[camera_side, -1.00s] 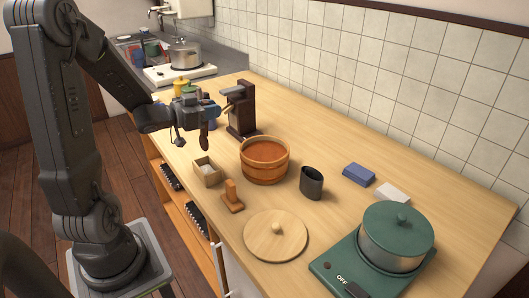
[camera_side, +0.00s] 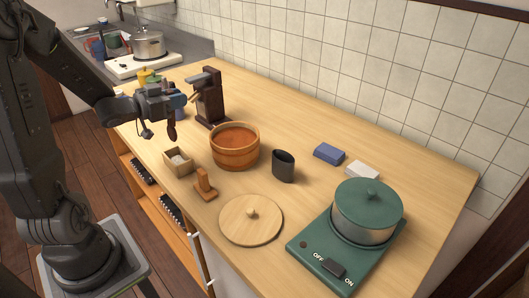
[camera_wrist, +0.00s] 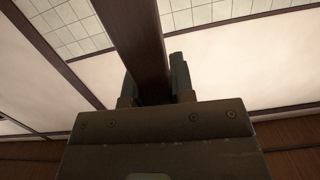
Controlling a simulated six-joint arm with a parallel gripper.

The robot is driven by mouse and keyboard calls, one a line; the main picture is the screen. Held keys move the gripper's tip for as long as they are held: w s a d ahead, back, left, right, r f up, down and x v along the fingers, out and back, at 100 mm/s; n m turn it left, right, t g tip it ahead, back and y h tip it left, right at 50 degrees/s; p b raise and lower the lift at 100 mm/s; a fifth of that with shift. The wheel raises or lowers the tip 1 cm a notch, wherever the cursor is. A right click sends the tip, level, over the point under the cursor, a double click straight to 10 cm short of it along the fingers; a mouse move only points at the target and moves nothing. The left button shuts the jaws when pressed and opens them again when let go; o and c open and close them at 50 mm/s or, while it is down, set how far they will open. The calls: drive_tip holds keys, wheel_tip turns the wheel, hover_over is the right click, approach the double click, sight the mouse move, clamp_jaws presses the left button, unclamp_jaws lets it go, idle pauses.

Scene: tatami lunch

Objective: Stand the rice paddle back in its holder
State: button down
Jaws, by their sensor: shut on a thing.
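My gripper (camera_side: 170,110) is shut on the rice paddle (camera_side: 172,131), a dark brown piece whose rounded end hangs below the fingers, in the air near the counter's left edge. In the wrist view the paddle (camera_wrist: 142,38) is a dark bar running up between the fingers (camera_wrist: 155,92). A dark, open-topped oval cup (camera_side: 283,167), which looks like the holder, stands upright on the counter right of the wooden rice tub (camera_side: 236,151). The cup is apart from my gripper, to its right and nearer the camera. I cannot see inside it.
A small wooden box (camera_side: 178,166), an orange-brown wooden block (camera_side: 205,187) and a round lid (camera_side: 251,222) lie near the front edge. A tall dark stand (camera_side: 209,97) is behind the gripper. Blue (camera_side: 329,153) and white blocks and a green cooker (camera_side: 345,250) lie right.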

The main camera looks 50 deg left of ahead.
drive_tip(key=w+d+r+t, duration=0.1)
drive_tip(key=w+d+r, duration=0.1)
drive_tip(key=w+d, duration=0.85)
drive_tip(key=w+d+r, duration=0.2)
drive_tip(key=w+d, duration=0.6)
drive_tip(key=d, duration=0.5)
wheel_tip(320, 180, down, 11)
drive_tip(key=shift+w+n, duration=0.25)
drive_tip(key=shift+n, duration=0.15)
drive_tip(key=shift+d+f, duration=0.1)
drive_tip(key=shift+f, duration=0.5)
drive_tip(key=c, duration=0.9)
unclamp_jaws()
drive_tip(key=shift+o, duration=0.4)
drive_tip(key=o, duration=0.5)
